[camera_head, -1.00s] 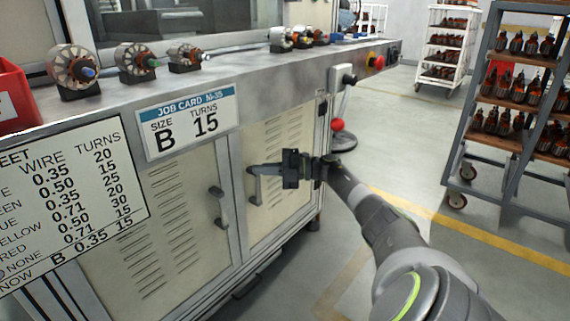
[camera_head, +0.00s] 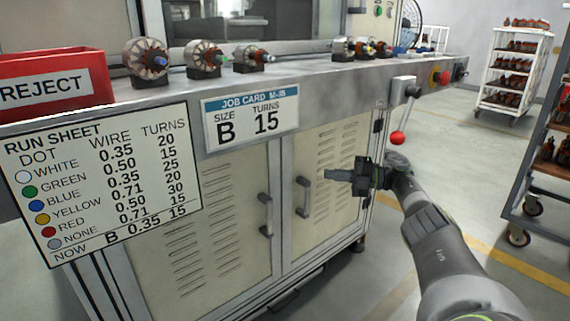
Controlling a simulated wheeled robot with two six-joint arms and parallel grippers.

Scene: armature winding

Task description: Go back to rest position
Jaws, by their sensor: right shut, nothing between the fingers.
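My right gripper (camera_head: 338,175) is shut and empty. Its arm comes in from the lower right. It hangs in front of the cream cabinet doors (camera_head: 225,215), to the right of the door handles (camera_head: 303,197), below the bench top. It looks apart from the handle, though the exact gap in depth is hard to tell. My left gripper is not in view.
On the bench (camera_head: 270,88) stand several armatures (camera_head: 146,60) and a red reject bin (camera_head: 55,85). A job card (camera_head: 250,115) and run sheet (camera_head: 105,180) hang on its front. A red-knobbed lever (camera_head: 398,138) juts out near the arm. Trolleys (camera_head: 512,75) stand at right; floor between is free.

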